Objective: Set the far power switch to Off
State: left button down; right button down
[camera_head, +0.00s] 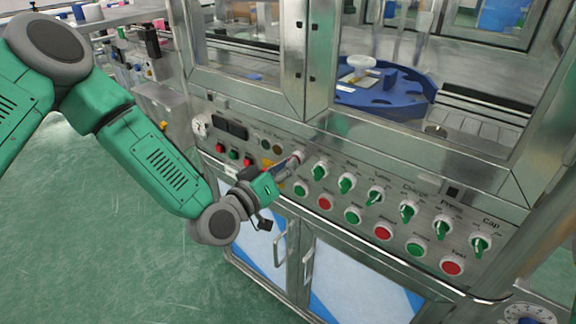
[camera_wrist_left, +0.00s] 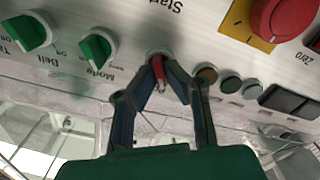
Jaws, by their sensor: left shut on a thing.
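The power switch appears to be the small red knob on a white round base (camera_wrist_left: 157,70), in the left wrist view between my fingertips. Its label is not readable, and my gripper partly covers it. My left gripper (camera_wrist_left: 165,72) is shut on this red knob. In the head view my left gripper (camera_head: 288,164) reaches the sloped control panel (camera_head: 330,205) at the upper row, left of the green rotary knobs. The switch is mostly hidden there, and its exact setting cannot be told. My right gripper is not in view.
Green rotary knobs (camera_head: 347,182) run right along the panel, above red and green push buttons (camera_head: 383,232). A red emergency button (camera_wrist_left: 272,18) on a yellow plate is close to my left gripper. Cabinet door handles (camera_head: 281,250) stick out below. Glass panes stand above.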

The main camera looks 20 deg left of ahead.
pick_arm(q)
jog(key=shift+w+a, duration=0.1)
jog(key=c, duration=1.7)
grip_release()
jog(key=shift+f, duration=0.1)
jog(key=v, duration=1.2)
jog(key=shift+a, duration=0.1)
jog(key=s+d+f+m+g+y, duration=0.1)
jog(key=s+f+g, duration=0.45)
jog(key=f, duration=0.35)
jog(key=s+f+m+g+y, duration=0.1)
jog(key=s+f+m+g, duration=0.1)
jog(key=s+f+g, duration=0.6)
jog(key=s+a+f+g+y, duration=0.1)
jog(key=s+a+f, duration=0.1)
jog(key=s, duration=0.1)
jog(key=s+a+f+g+y, duration=0.1)
jog(key=s+a+f, duration=0.2)
jog(key=s, duration=0.1)
jog(key=s+a+f+g+y, duration=0.1)
jog(key=s+a+f+y, duration=0.1)
jog(key=s, duration=0.1)
jog(key=shift+s+a+f, duration=0.25)
jog(key=shift+s, duration=0.1)
